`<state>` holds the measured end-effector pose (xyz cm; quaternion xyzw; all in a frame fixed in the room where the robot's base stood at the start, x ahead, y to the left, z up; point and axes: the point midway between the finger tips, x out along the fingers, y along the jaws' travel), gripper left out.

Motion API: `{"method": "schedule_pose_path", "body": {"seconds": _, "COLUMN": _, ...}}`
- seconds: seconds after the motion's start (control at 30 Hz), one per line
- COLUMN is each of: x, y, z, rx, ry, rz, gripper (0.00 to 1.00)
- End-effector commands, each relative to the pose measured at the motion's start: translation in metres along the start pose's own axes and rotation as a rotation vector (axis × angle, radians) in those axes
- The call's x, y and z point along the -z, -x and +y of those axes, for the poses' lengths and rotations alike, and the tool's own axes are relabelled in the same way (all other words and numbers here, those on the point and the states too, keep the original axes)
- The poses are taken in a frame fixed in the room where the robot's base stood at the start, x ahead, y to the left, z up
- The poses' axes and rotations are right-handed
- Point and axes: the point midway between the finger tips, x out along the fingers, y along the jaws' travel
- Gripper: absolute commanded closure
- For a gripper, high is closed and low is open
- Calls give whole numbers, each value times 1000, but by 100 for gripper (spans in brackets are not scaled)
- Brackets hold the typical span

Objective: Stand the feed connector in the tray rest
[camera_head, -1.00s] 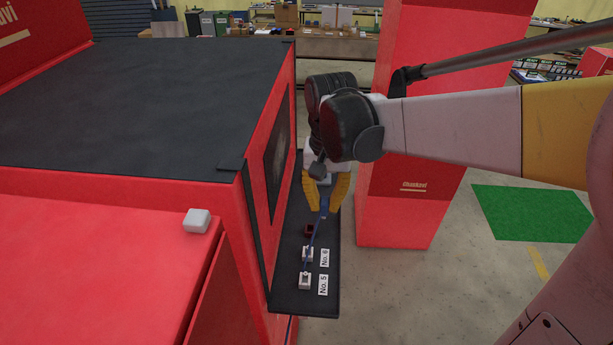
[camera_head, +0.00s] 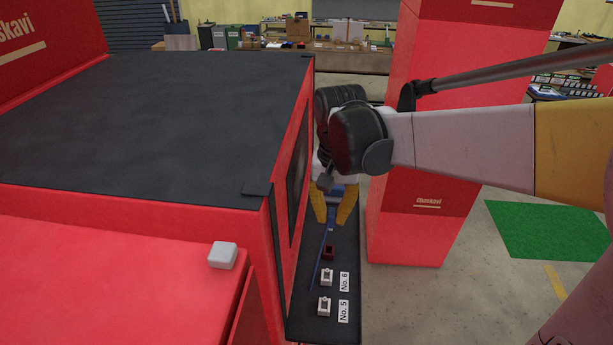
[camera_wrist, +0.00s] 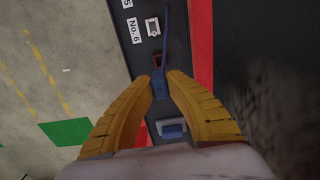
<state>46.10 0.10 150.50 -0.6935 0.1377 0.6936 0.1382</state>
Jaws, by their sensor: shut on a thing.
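My gripper (camera_head: 332,220) is shut on a blue piece, which I take to be the feed connector (camera_wrist: 160,87). In the wrist view its fingertips (camera_wrist: 160,78) close on its blue body. A thin blue strand (camera_head: 323,258) runs from it toward the near end of the black tray (camera_head: 345,325), passing left of the white sockets in the head view. A small dark red block (camera_head: 329,253) sits on the tray in front of the gripper; I cannot tell whether it is the rest. In the wrist view it is partly hidden (camera_wrist: 157,60).
White sockets stand by labels No. 6 (camera_head: 326,277) and No. 5 (camera_head: 324,306). A blue piece in a pale holder (camera_wrist: 172,129) lies below the fingers in the wrist view. The red cabinet (camera_head: 292,165) borders the tray on the left; a red pillar (camera_head: 415,215) stands right.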

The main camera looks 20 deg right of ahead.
Motion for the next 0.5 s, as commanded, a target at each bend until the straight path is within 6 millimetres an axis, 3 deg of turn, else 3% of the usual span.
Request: {"method": "schedule_pose_path", "body": {"seconds": 0.5, "x": 0, "y": -58, "z": 0, "rx": 0, "ry": 0, "rz": 0, "gripper": 100}}
